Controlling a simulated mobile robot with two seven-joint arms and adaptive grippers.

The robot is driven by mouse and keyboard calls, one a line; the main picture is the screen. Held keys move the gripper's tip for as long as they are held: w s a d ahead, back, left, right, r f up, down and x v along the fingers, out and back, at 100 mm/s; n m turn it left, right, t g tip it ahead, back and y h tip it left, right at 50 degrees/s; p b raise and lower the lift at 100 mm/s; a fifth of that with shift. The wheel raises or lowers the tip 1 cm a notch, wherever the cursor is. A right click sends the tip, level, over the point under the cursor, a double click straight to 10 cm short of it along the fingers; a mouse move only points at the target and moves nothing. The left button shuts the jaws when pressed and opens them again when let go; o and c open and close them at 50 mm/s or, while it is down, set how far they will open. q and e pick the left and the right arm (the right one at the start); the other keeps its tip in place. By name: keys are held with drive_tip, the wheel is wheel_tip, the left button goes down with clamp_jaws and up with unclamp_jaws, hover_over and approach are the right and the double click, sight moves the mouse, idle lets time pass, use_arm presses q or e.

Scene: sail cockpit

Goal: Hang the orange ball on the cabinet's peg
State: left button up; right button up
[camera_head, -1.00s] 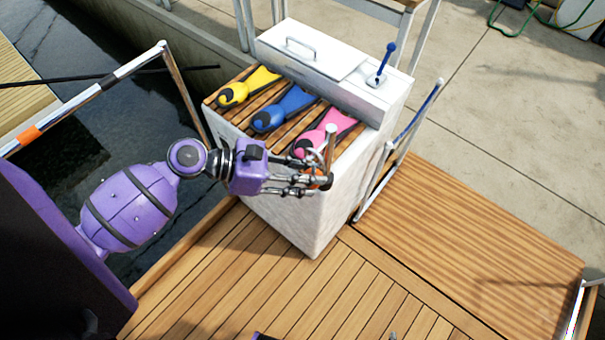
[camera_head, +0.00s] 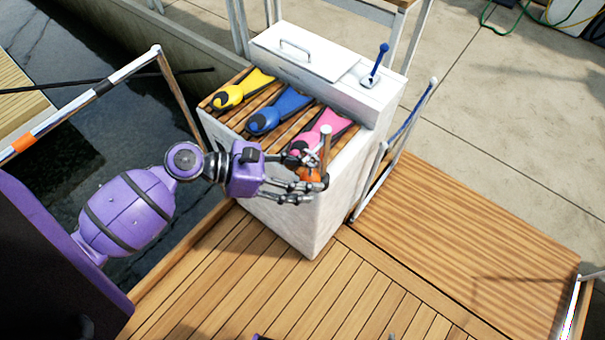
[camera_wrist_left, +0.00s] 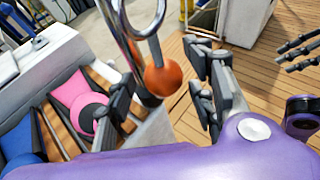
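The orange ball (camera_head: 311,174) hangs beside the upright metal peg (camera_head: 326,144) at the white cabinet's front corner. In the left wrist view the ball (camera_wrist_left: 163,78) hangs on a grey strap below a shiny ring (camera_wrist_left: 160,10). The ring overlaps the chrome peg (camera_wrist_left: 122,45); I cannot tell for sure that it goes around it. My left gripper (camera_head: 308,178) is open, its fingers apart on either side of the ball and peg. They show spread in the left wrist view (camera_wrist_left: 165,95). Part of my right gripper (camera_wrist_left: 298,52) shows there, cut off by the edge.
The white cabinet (camera_head: 290,215) has a slatted wooden top with yellow (camera_head: 243,88), blue (camera_head: 278,110) and pink (camera_head: 319,133) fins. A blue-handled lever (camera_head: 377,66) stands behind. A metal rail (camera_head: 405,140) is at the right. The wooden deck in front is clear.

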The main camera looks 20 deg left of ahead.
use_arm(q)
drive_tip(key=shift+a, duration=0.15)
drive_tip(key=v, duration=1.1)
drive_tip(key=shift+a+r, duration=0.25)
drive_tip(key=shift+r, duration=0.05)
drive_tip(key=shift+s, duration=0.15)
